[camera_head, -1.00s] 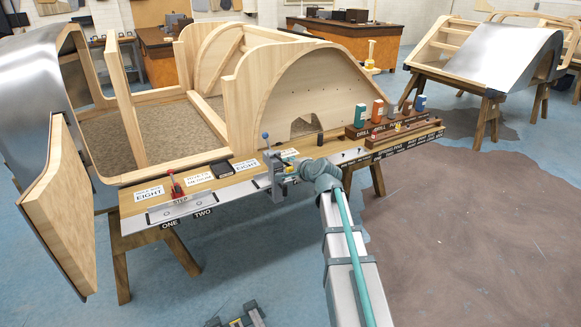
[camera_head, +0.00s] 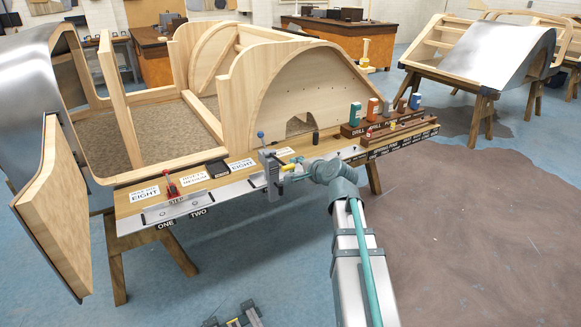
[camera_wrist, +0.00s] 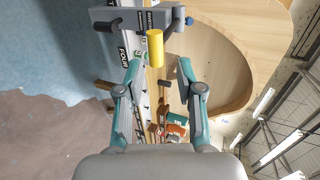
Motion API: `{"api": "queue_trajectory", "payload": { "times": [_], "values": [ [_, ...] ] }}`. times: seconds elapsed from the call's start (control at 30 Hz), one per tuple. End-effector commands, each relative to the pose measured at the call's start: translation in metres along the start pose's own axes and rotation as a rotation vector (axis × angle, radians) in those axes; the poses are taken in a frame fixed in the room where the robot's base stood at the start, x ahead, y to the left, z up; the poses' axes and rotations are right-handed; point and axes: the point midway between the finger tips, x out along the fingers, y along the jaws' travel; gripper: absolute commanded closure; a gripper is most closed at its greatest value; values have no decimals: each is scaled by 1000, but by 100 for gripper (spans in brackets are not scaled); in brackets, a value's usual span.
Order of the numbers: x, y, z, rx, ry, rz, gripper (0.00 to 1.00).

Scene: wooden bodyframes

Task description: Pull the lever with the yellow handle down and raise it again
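A grey lever device (camera_head: 272,176) with a blue ball knob is fixed at the front edge of the wooden bench. Its yellow handle (camera_wrist: 155,47) shows clearly in the wrist view, ahead of my gripper (camera_wrist: 159,66). The handle's end lies between the lines of the two fingertips, at or just beyond them. The fingers are spread with visible gaps on both sides, and they do not grip it. In the head view my gripper (camera_head: 303,174) is just right of the device; the wrist partly hides the handle and fingers there.
The bench (camera_head: 236,181) carries label cards, a red-handled piece (camera_head: 171,189) at left and a rack of coloured bottles (camera_head: 373,107) at right. A curved wooden panel (camera_head: 300,85) rises close behind. Floor in front is mostly clear.

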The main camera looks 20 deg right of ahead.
Motion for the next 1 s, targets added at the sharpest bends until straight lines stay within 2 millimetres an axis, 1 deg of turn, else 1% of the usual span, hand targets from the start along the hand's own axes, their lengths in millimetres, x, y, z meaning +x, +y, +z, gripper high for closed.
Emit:
{"api": "queue_trajectory", "payload": {
  "times": [0.03, 0.1, 0.2, 0.3, 0.8, 0.93, 1.0],
  "values": [
    [-11, 1, 1, 0, 1, -1, 63],
    [-20, 1, 1, 0, 1, -1, 63],
    [-28, 1, 0, 0, 1, 0, 63],
    [-33, 1, 0, 0, 0, 0, 63],
    [-34, 0, 0, -7, 0, 1, 63],
    [-34, 4, 2, -79, -9, 19, 63],
    [-35, 13, 3, -167, -13, 55, 63]
  ]
}}
